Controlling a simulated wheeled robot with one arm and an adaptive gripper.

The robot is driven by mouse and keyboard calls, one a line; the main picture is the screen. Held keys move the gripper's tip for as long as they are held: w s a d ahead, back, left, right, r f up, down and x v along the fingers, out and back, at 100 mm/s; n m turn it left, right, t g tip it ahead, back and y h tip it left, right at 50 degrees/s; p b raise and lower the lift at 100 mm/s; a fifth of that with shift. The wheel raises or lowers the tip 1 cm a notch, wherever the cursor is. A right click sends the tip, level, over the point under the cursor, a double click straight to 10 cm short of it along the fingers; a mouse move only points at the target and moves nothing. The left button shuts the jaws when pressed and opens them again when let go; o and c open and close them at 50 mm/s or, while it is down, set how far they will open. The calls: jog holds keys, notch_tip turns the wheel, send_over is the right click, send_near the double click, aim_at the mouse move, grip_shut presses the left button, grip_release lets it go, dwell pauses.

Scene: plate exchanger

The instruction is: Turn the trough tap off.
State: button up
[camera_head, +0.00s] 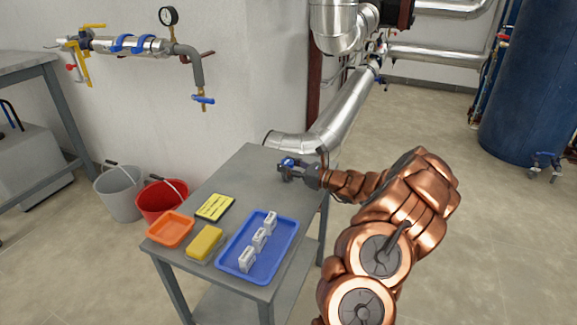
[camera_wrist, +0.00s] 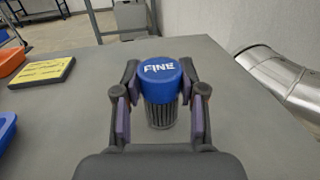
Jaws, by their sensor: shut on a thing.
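A tap with a blue handle (camera_head: 203,99) hangs at the lower end of a grey pipe on the wall; I cannot tell if it is on or off, nor if it is the trough tap. No trough shows clearly. My gripper (camera_head: 287,170) is at the back of the grey table, apart from this tap. In the wrist view my gripper (camera_wrist: 160,105) is shut on a dark ribbed cartridge (camera_wrist: 160,114) with a blue cap marked FINE (camera_wrist: 160,68). The cartridge is upright between the fingers, at or just above the tabletop.
The grey table (camera_head: 232,180) bears a blue tray (camera_head: 231,262) with several white blocks, an orange tray (camera_head: 170,229), a yellow sponge (camera_head: 205,242) and a yellow-black pad (camera_head: 215,206). A grey bucket (camera_head: 118,193) and red bucket (camera_head: 160,200) stand by the wall. Silver ducts (camera_head: 340,112) run behind.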

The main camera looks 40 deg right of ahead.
jog(key=o, duration=1.1)
jog(key=shift+r, duration=0.15)
jog(key=p+v, duration=0.2)
jog(key=v, duration=1)
